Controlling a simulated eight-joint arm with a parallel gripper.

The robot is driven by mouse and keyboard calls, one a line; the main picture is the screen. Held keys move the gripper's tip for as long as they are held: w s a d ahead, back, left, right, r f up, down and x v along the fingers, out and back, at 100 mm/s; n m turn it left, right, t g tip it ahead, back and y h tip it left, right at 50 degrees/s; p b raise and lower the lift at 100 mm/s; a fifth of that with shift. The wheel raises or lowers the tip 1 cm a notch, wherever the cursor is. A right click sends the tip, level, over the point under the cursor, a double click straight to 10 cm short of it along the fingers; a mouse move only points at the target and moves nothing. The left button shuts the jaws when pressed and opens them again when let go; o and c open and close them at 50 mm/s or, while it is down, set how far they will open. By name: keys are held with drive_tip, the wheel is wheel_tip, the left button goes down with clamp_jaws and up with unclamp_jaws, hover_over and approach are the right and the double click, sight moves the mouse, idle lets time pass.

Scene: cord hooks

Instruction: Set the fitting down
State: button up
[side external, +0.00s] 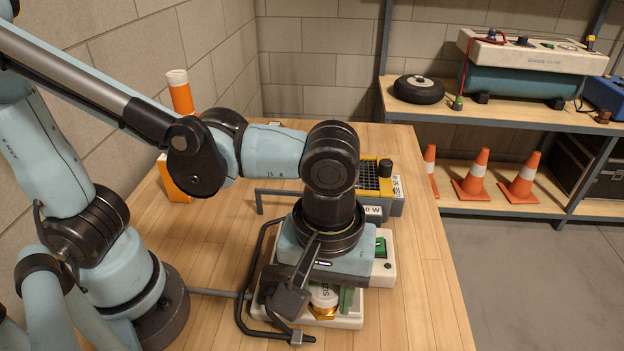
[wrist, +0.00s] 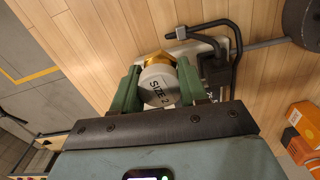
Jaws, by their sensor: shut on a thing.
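The fitting (side external: 323,296) is a white cylinder marked "SIZE" with a brass hex part (side external: 322,313) at its lower end. In the wrist view the fitting (wrist: 158,88) sits between the two green fingers of my gripper (wrist: 159,76), which is shut on it. In the side view my gripper (side external: 332,298) points down over a white base (side external: 348,320) near the table's front. One finger is mostly hidden there by a dark bracket. I cannot tell whether the brass end touches the base.
A black bent rod frame (side external: 243,300) stands left of the base. Behind is a white box with a green switch (side external: 381,247), then a yellow-framed grid unit (side external: 376,175). An orange bottle (side external: 181,97) and orange box (side external: 174,180) stand back left. The table's right side is clear.

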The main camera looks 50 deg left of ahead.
drive_tip(key=w+a+n, duration=0.7)
drive_tip(key=a+n, duration=0.1)
drive_tip(key=a, duration=0.4)
drive_tip(key=n, duration=0.8)
hover_over(245, 193)
wheel_tip(245, 193, down, 6)
drive_tip(key=shift+r, duration=0.1)
drive_tip(key=shift+f, duration=2.1)
drive_tip(key=shift+f, duration=0.1)
drive_tip(key=o, duration=1.1)
